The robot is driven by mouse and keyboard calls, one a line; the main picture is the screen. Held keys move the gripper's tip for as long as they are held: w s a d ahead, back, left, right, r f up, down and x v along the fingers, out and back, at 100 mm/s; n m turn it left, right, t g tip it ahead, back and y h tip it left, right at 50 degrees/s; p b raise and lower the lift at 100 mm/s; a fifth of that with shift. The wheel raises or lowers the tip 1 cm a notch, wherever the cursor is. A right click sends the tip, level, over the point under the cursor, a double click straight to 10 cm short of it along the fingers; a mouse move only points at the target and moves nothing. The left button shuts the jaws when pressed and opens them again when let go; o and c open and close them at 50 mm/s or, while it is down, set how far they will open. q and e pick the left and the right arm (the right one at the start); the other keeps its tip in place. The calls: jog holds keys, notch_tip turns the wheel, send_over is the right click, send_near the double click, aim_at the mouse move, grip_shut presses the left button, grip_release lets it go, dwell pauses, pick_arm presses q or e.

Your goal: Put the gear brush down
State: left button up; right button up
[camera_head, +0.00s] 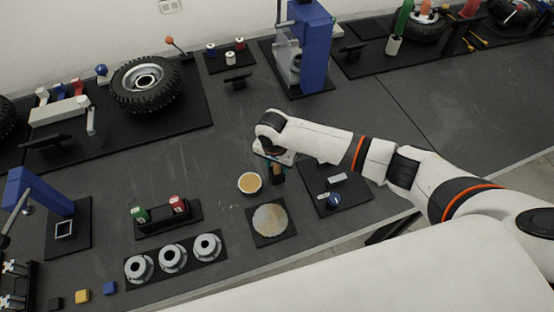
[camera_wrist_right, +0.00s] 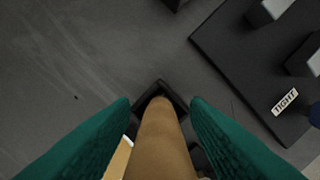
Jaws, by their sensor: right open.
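The gear brush shows as a brown handle (camera_wrist_right: 160,142) in the right wrist view, running between my two green fingers. Its far end meets a black square-edged piece (camera_wrist_right: 160,88); I cannot tell whether that is the brush's head or a holder. In the head view a small brown part of the handle (camera_head: 277,170) shows just under my right gripper (camera_head: 274,163), with a dark piece below it at the table. My right gripper is open, with a finger on either side of the handle. The bristles are hidden. My left gripper is not in view.
A round dish with tan contents (camera_head: 250,183) stands just left of the brush. A black pad with a pale disc (camera_head: 270,220) lies in front. A black board labelled TIGHT (camera_wrist_right: 250,60) lies to the right.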

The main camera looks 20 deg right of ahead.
jog(key=shift+f+b, duration=0.15)
jog(key=shift+b, duration=0.15)
notch_tip(320, 180, up, 12)
jog(key=s+b, duration=0.1)
jog(key=b, duration=0.1)
jog(key=shift+s+a, duration=0.2)
jog(key=shift+s, duration=0.1)
